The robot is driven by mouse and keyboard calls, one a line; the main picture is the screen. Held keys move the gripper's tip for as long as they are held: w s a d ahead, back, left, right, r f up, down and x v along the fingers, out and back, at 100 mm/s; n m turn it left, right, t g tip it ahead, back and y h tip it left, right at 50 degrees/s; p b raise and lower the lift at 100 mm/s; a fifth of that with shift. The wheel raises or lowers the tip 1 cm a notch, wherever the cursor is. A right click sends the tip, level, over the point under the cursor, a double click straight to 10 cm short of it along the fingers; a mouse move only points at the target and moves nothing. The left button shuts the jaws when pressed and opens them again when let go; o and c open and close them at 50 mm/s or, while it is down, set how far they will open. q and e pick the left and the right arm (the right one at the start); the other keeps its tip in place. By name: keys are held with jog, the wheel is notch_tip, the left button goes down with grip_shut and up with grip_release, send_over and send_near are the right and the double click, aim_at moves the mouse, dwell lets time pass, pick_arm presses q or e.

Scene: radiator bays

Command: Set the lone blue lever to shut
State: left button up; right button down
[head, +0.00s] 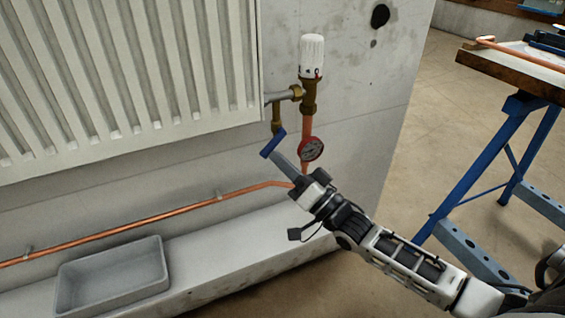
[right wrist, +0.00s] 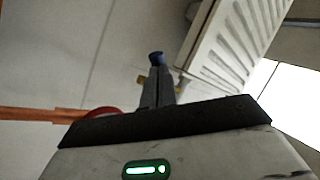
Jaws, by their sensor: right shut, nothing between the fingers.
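The blue lever (head: 272,143) shows in the head view just below a short brass fitting (head: 276,116) under the radiator's lower right corner. It slants from upper right to lower left. My right gripper (head: 280,158) reaches in from the lower right with its fingers shut and empty, tips at the lever. I cannot tell whether they touch it. In the right wrist view, the blue lever (right wrist: 157,58) shows just beyond the tips of the shut fingers (right wrist: 157,75), which hide part of it. My left gripper is not in view.
A white radiator (head: 130,75) hangs above. A white-capped valve (head: 311,58) and a red-rimmed gauge (head: 311,149) stand close to the right of the lever. A copper pipe (head: 140,222) runs low along the wall above a grey tray (head: 112,278). A blue-legged bench (head: 495,155) is at right.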

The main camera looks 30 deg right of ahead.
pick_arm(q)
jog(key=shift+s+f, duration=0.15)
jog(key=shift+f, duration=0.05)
pick_arm(e)
jog(key=shift+a+r+m+t+h, duration=0.2)
jog(key=shift+m+t+h, duration=0.25)
jog(key=shift+m, duration=0.55)
pick_arm(q)
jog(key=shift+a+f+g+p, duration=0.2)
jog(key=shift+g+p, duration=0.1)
jog(key=shift+p, duration=0.3)
pick_arm(e)
jog(key=m+t+h, duration=0.1)
jog(key=m+h, duration=0.2)
jog(key=m, duration=0.1)
jog(key=a+r+m+t+h, duration=0.1)
jog(key=m+h, duration=0.2)
jog(key=m, duration=0.1)
jog(key=a+r+m+t+h, duration=0.1)
jog(key=m+h, duration=0.2)
jog(key=m, duration=0.2)
jog(key=shift+a+r, duration=0.1)
jog(key=shift+a, duration=0.05)
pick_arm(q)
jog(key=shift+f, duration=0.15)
pick_arm(e)
jog(key=shift+m+h, duration=0.3)
jog(key=shift+h, duration=0.05)
